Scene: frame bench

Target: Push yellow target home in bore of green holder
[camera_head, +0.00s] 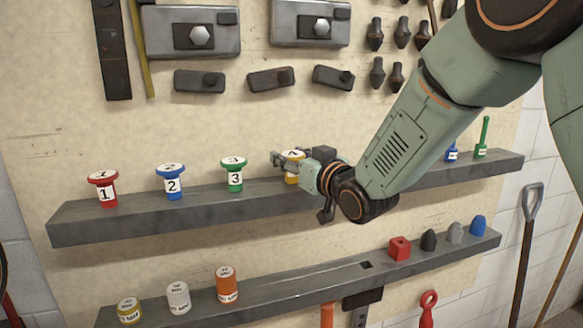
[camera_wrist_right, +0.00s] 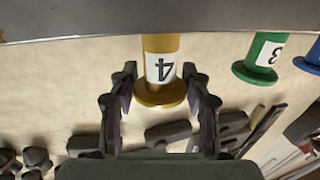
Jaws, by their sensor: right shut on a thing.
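A yellow spool-shaped piece labelled 4 (camera_head: 292,168) stands upright on the upper shelf, partly hidden by my right gripper (camera_head: 281,160). In the right wrist view, the yellow piece (camera_wrist_right: 162,72) appears upside down between the two fingers of my right gripper (camera_wrist_right: 160,100), which is shut on it. A green spool labelled 3 (camera_head: 234,174) stands to its left on the same shelf. A small green upright piece (camera_head: 482,138) stands at the shelf's right end. I cannot make out a bore in either green thing. My left gripper is not in view.
The upper shelf (camera_head: 130,227) also holds a red spool 1 (camera_head: 103,189), a blue spool 2 (camera_head: 171,182) and a small blue bottle (camera_head: 452,151). The lower shelf (camera_head: 300,287) carries cans at left and small blocks at right. Tools hang on the panel above.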

